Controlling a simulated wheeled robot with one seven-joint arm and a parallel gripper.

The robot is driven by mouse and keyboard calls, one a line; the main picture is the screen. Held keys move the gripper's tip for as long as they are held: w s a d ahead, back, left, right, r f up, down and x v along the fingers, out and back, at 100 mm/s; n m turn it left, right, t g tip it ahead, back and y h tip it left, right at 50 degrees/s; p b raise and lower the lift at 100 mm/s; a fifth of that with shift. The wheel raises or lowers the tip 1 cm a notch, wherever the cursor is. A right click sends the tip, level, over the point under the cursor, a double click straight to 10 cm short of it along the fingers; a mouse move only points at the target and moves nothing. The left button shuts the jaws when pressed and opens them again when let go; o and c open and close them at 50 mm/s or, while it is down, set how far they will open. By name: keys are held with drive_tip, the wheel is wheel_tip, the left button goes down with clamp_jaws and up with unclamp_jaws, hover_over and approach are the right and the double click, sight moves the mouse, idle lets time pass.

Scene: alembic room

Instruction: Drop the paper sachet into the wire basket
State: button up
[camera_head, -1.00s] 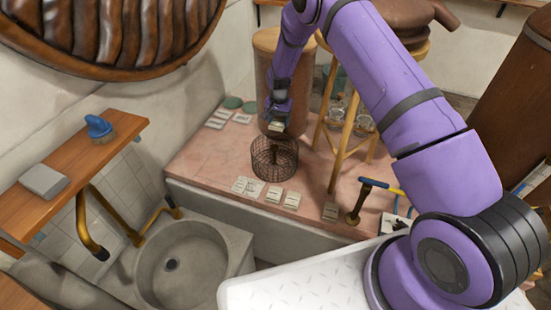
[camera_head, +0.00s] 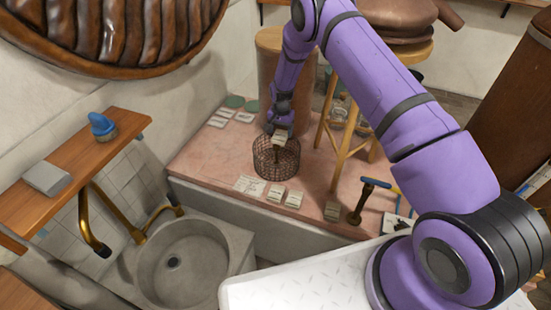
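The wire basket (camera_head: 276,166) is a dark round mesh basket standing on the pink stone slab. My gripper (camera_head: 279,136) points down at the basket's mouth, at about rim height. A small pale paper sachet (camera_head: 279,141) is between the fingertips, its lower part at or just inside the rim. The fingers appear closed on it, though they are small and dark. Similar pale sachets (camera_head: 275,193) lie flat on the slab just in front of the basket. Whether the held sachet touches the mesh cannot be told.
A brown cylinder (camera_head: 269,60) stands behind the basket. A wooden stool (camera_head: 347,160) stands close to its right. A stone sink (camera_head: 182,254) is at the front left.

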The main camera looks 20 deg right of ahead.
drive_tip(key=shift+o, duration=1.1)
wheel_tip(320, 180, up, 11)
drive_tip(key=shift+f, duration=0.15)
